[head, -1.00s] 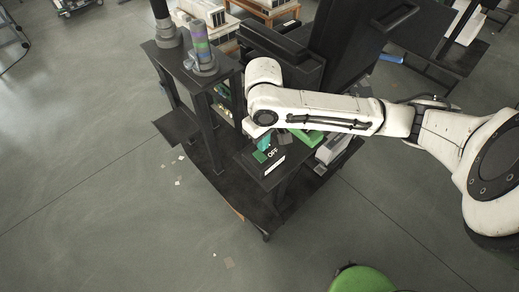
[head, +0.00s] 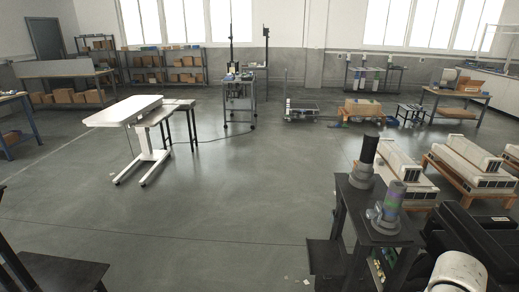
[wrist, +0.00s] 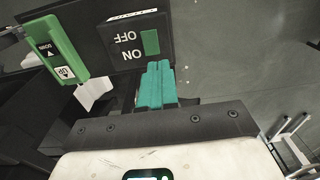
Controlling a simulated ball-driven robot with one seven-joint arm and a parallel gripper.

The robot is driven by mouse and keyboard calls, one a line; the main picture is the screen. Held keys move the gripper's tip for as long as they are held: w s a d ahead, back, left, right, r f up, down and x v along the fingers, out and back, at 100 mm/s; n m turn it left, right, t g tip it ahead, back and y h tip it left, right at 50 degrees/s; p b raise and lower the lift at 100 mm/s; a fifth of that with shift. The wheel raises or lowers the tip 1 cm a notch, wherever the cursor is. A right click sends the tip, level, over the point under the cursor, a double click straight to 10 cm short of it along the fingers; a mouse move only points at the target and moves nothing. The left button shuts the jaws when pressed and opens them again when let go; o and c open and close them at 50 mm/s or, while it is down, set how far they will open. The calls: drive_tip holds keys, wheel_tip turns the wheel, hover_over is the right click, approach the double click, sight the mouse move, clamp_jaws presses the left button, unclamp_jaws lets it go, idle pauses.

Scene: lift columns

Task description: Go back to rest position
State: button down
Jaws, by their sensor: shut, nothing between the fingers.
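My gripper (wrist: 155,84) shows in the wrist view. Its two teal fingers are shut together with nothing between them. They point at a black panel (wrist: 112,48) with ON and OFF lettering, upside down in this view, and a green rocker switch (wrist: 150,42). The fingertips appear close below the switch; I cannot tell if they touch it. A green control box (wrist: 58,50) with labelled buttons is at the left. In the head view only a white part of my arm shows at the bottom right; my gripper is out of that frame.
A white lift table (head: 122,111) stands at mid-left. Several pallets with white units lie at the right. The middle floor is clear.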

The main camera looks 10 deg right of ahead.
drive_tip(key=w+a+r+n+t+y, duration=0.1)
drive_tip(key=w+a+r+t+y, duration=0.2)
drive_tip(key=w+a, duration=0.45)
drive_tip(key=w+a+r+n+t+y, duration=0.1)
drive_tip(key=w+a+r+t, duration=0.3)
drive_tip(key=a, duration=0.7)
drive_tip(key=s+f+g+h, duration=0.1)
drive_tip(key=s+f+g, duration=0.3)
drive_tip(key=s+f, duration=0.9)
drive_tip(key=s+d+f+g+h, duration=0.1)
drive_tip(key=s+d+f, duration=0.1)
drive_tip(key=s+d, duration=0.2)
drive_tip(key=s+d+f+g+h+b, duration=0.1)
drive_tip(key=s+d, duration=0.3)
drive_tip(key=s, duration=0.5)
drive_tip(key=shift+s+f+h, duration=0.4)
drive_tip(key=shift+f+h, duration=0.05)
drive_tip(key=shift+h, duration=0.25)
